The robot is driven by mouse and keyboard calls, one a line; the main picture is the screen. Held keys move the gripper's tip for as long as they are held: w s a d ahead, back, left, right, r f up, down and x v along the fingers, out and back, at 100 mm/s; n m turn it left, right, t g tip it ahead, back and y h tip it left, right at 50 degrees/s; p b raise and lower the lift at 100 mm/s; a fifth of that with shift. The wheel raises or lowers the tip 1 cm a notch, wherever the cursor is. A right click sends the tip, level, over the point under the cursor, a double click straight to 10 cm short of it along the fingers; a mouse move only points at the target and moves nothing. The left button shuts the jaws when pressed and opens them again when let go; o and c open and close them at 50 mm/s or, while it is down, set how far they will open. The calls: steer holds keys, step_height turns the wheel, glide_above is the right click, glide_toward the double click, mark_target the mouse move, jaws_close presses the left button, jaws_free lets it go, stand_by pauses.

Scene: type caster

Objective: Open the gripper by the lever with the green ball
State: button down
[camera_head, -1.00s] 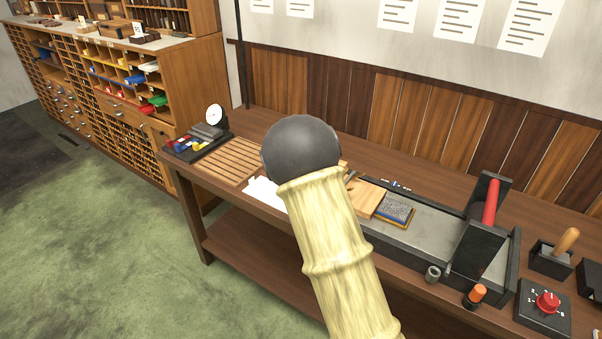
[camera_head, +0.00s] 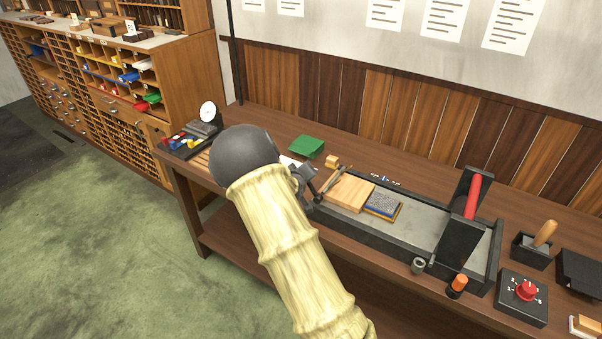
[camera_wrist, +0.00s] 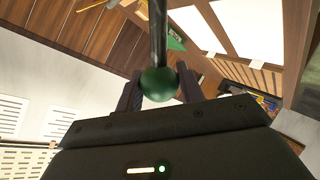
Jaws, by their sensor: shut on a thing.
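The green ball (camera_wrist: 158,85) sits at the end of a dark lever rod (camera_wrist: 158,35) in the wrist view. My gripper (camera_wrist: 160,78) has one dark finger on each side of the ball and is shut on it. The rod runs from the ball towards the top of the picture. In the head view my gripper (camera_head: 306,185) shows partly as dark parts beside the wooden block, behind my arm. The ball and lever cannot be made out there, and the device that the lever works is not clear.
On the bench (camera_head: 245,118) are a green pad (camera_head: 307,146), a wooden block (camera_head: 348,190), a grey pad (camera_head: 383,204) on a long metal bed, a black frame with a red bar (camera_head: 474,196) and a red-knob box (camera_head: 524,292). A compartment cabinet (camera_head: 70,95) stands at left.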

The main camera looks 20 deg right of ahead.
steer(key=shift+w+a, duration=0.1)
steer(key=c, duration=0.9)
jaws_free()
steer(key=v, duration=1.7)
steer(key=shift+s+a+b, duration=0.1)
steer(key=shift+s+b, duration=0.1)
steer(key=shift+b, duration=0.1)
